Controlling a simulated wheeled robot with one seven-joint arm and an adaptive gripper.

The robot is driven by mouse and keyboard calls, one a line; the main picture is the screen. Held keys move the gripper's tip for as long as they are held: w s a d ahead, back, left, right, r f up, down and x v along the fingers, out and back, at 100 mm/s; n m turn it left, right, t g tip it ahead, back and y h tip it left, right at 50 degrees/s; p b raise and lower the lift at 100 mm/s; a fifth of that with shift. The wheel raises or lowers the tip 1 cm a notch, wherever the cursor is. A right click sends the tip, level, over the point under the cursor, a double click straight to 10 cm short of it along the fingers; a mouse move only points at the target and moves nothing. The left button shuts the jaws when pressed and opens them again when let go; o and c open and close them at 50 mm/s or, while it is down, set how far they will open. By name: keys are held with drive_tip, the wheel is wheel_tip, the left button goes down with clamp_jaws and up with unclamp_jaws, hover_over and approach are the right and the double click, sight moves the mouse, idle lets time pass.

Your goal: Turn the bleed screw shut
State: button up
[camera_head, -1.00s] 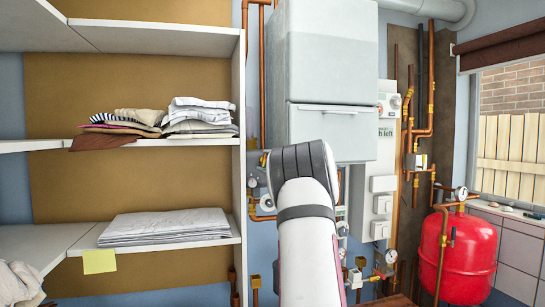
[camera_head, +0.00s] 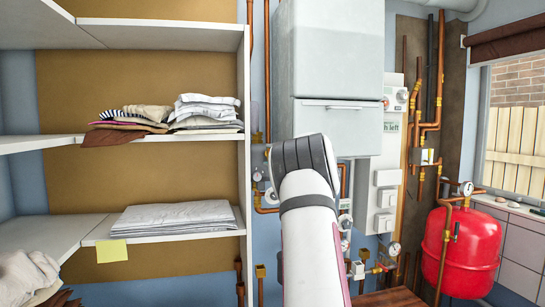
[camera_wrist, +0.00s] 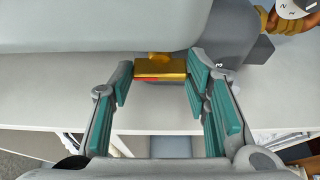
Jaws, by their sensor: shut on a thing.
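The bleed screw (camera_wrist: 160,69) shows in the wrist view as a brass-coloured crossbar with a reddish mark along its lower edge, on a short stem below a pale grey rounded body. My gripper (camera_wrist: 160,75) has its two teal-padded fingers at the two ends of the bar and is shut on it. A sliver of space seems to show at the left pad, but exact contact there is hard to see. In the head view my own arm covers the gripper and the screw.
A grey boiler casing (camera_head: 328,60) stands behind my arm. Copper pipes (camera_head: 431,125) and a red tank (camera_head: 461,255) are at the right. Shelves with folded cloths (camera_head: 205,112) stand close on the left. A pale shelf edge (camera_wrist: 60,118) lies beyond the fingers.

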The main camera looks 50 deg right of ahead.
drive_tip(key=o, duration=1.2)
drive_tip(key=shift+c, duration=0.2)
drive_tip(key=v, duration=1.2)
